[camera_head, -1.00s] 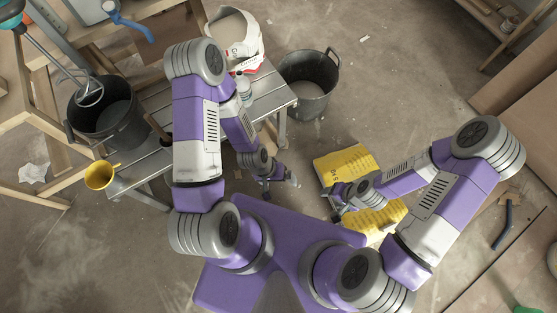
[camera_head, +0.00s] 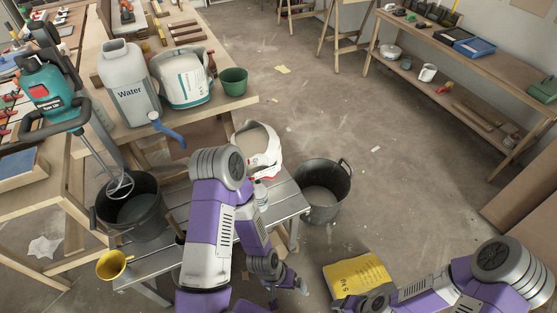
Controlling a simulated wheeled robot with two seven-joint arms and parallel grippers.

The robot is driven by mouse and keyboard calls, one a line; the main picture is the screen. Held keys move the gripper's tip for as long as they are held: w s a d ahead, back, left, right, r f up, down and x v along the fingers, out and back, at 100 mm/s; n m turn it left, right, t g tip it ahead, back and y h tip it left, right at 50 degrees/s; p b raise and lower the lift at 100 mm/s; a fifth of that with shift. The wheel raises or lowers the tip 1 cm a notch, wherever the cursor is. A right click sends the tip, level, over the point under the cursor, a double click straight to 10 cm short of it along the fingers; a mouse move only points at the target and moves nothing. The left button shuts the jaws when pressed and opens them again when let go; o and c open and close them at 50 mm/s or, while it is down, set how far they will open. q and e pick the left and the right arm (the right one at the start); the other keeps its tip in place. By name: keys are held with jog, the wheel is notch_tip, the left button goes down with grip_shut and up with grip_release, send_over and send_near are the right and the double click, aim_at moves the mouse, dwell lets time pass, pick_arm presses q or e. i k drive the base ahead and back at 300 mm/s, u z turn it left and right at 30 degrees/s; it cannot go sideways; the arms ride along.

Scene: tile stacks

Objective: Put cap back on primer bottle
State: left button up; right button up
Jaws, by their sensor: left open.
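A small pale bottle (camera_head: 261,194), perhaps the primer bottle, stands on the grey folding bench (camera_head: 286,205), partly hidden behind my left arm. I cannot make out a label or whether it has a cap. No separate cap can be told apart. My left gripper (camera_head: 288,288) is open in front of the bench's near edge, low in the picture and well below the bottle. A small pale shape shows at its fingers; I cannot tell what it is. My right wrist is at the bottom edge, and its fingers are cut off.
A black bucket (camera_head: 323,190) is right of the bench. A mixing bucket (camera_head: 135,212) and yellow funnel (camera_head: 112,265) are left. A yellow bag (camera_head: 355,275) lies on the floor. A Water canister (camera_head: 128,85) stands on the workbench.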

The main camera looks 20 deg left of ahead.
aim_at(260, 191)
jog(key=u, duration=1.4)
jog(key=k, duration=0.5)
jog(key=u, duration=0.75)
jog(key=i, duration=0.75)
jog(key=u, duration=0.05)
